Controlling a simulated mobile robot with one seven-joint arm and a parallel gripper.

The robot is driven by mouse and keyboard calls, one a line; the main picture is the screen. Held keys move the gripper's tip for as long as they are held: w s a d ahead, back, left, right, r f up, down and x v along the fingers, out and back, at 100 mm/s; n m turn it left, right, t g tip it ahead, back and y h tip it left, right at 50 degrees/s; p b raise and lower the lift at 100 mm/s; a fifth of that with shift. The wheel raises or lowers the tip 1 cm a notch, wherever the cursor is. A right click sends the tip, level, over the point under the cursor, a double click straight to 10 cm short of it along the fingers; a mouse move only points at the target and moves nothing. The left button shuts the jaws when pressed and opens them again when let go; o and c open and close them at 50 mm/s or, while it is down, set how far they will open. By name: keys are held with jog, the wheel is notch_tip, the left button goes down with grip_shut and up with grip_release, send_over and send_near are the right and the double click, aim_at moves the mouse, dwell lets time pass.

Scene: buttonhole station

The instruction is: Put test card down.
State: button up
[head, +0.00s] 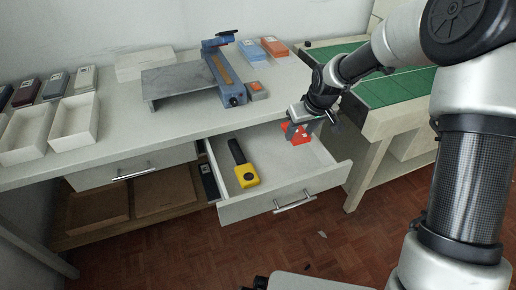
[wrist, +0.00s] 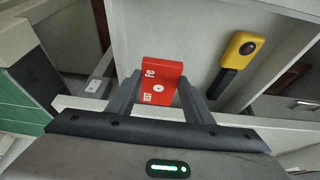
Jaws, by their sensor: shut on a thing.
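The test card appears to be a red block with white marks (head: 296,135), at the right part of the open drawer (head: 268,207). In the wrist view the red card (wrist: 160,82) stands between the two fingers. My gripper (head: 297,128) is shut on it; the fingers also show in the wrist view (wrist: 160,95). The head view does not show clearly whether the card touches the drawer floor.
A yellow and black tool (head: 246,175) lies in the drawer's left part. The drawer floor between it and the card is clear. A blue-framed device (head: 226,75), colored boxes (head: 274,46) and white trays (head: 74,122) stand on the worktop. A green-topped bench (head: 395,88) is at right.

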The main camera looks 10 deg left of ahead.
aim_at(290, 158)
jog(key=shift+w+a+f, duration=0.35)
jog(key=shift+a+f, duration=0.05)
jog(key=shift+a, duration=0.15)
jog(key=shift+w+a+f, duration=0.1)
jog(key=shift+a+f, duration=0.05)
jog(key=shift+f, duration=0.1)
notch_tip(290, 158, down, 10)
jog(key=b, duration=0.3)
jog(key=shift+r, duration=0.2)
jog(key=shift+f, duration=0.25)
jog(key=o, duration=1.1)
